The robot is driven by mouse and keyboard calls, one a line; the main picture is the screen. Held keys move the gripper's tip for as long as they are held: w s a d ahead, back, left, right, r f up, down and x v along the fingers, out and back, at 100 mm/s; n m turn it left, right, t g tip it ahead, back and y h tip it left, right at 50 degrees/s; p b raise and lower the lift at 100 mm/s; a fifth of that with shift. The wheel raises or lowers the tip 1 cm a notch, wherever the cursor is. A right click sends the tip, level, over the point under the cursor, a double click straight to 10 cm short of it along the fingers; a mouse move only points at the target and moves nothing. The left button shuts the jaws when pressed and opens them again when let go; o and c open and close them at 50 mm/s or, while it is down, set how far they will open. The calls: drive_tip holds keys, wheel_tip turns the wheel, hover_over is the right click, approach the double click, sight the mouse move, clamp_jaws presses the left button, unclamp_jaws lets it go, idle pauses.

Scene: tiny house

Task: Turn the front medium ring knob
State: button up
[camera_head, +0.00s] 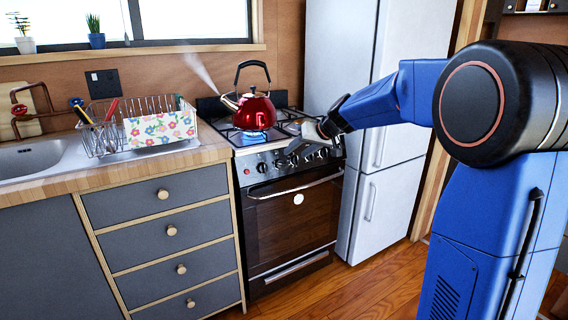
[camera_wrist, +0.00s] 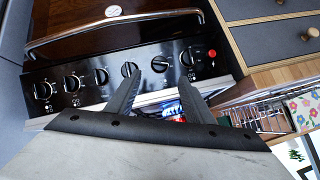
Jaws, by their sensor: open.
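The stove (camera_head: 290,215) has a dark front panel with a row of several knobs. In the wrist view the row runs across the panel, which appears upside down. My gripper (camera_wrist: 158,77) is open, its fingers pointing at the panel. One knob (camera_wrist: 160,64) appears between and just beyond the fingertips; another knob (camera_wrist: 130,69) is by the left fingertip. Contact cannot be told. Labels are too small to show which is the front medium ring knob. In the head view my gripper (camera_head: 300,144) is in front of the panel's right part and hides some knobs.
A steaming red kettle (camera_head: 256,112) sits over a blue flame on the stove. The oven handle (camera_head: 296,186) sticks out below the panel. A fridge (camera_head: 392,190) stands close on the right, a counter with a dish rack (camera_head: 115,142) on the left. The floor in front is clear.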

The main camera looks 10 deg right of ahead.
sight(282, 163)
drive_tip(key=x, duration=1)
drive_tip(key=shift+w+f, duration=0.1)
drive_tip(key=shift+f, duration=0.1)
drive_tip(key=c, duration=1)
